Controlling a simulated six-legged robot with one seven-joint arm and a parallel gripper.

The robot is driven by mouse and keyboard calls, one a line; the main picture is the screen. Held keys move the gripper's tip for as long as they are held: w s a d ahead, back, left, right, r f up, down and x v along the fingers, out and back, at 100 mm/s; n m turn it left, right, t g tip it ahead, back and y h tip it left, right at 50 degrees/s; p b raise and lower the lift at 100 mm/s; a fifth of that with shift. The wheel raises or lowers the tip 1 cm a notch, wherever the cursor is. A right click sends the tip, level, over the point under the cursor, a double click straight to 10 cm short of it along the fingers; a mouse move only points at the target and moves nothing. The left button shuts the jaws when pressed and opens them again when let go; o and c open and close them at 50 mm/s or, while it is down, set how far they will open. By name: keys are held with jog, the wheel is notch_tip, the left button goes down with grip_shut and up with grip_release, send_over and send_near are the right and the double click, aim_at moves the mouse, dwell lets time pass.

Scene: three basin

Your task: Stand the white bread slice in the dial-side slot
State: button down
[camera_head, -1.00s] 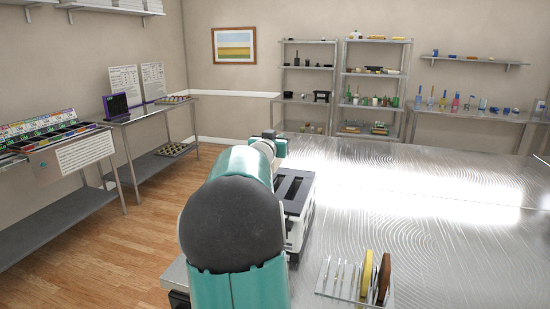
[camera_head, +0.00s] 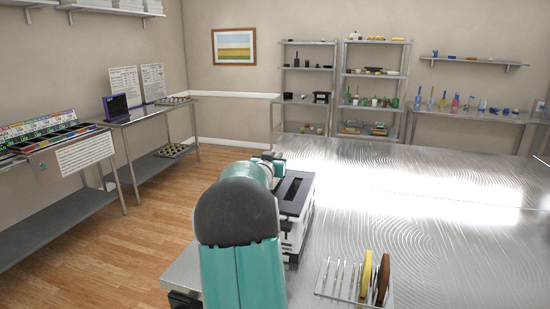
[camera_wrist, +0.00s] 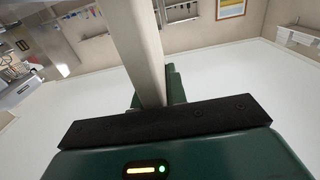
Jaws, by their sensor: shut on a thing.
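The white toaster (camera_head: 306,214) with a black top stands at the table's left edge. One dark slot (camera_head: 291,190) shows in its top; my arm covers the toaster's left part, and no dial is visible. In the wrist view, my gripper (camera_wrist: 155,98) is shut on a pale, flat slab seen edge-on, which looks like the white bread slice (camera_wrist: 142,45). The slab extends beyond the fingers. In the head view, the held slice and fingertips are hidden behind my arm, near the toaster's left side. I cannot tell whether the slice is in a slot.
A wire rack (camera_head: 335,282) at the table's front holds a yellow slice (camera_head: 366,272) and a brown slice (camera_head: 383,280). The metal table (camera_head: 430,215) is clear to the right. Shelves and side tables stand along the walls, away from the toaster.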

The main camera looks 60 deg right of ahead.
jog(key=shift+f, duration=0.45)
jog(key=c, duration=1.4)
grip_release()
jog(key=shift+f, duration=0.1)
jog(key=shift+r, duration=0.25)
jog(key=s+a, duration=0.1)
jog(key=a, duration=1.1)
jog(key=shift+s+r, duration=0.4)
jog(key=shift+r, duration=0.05)
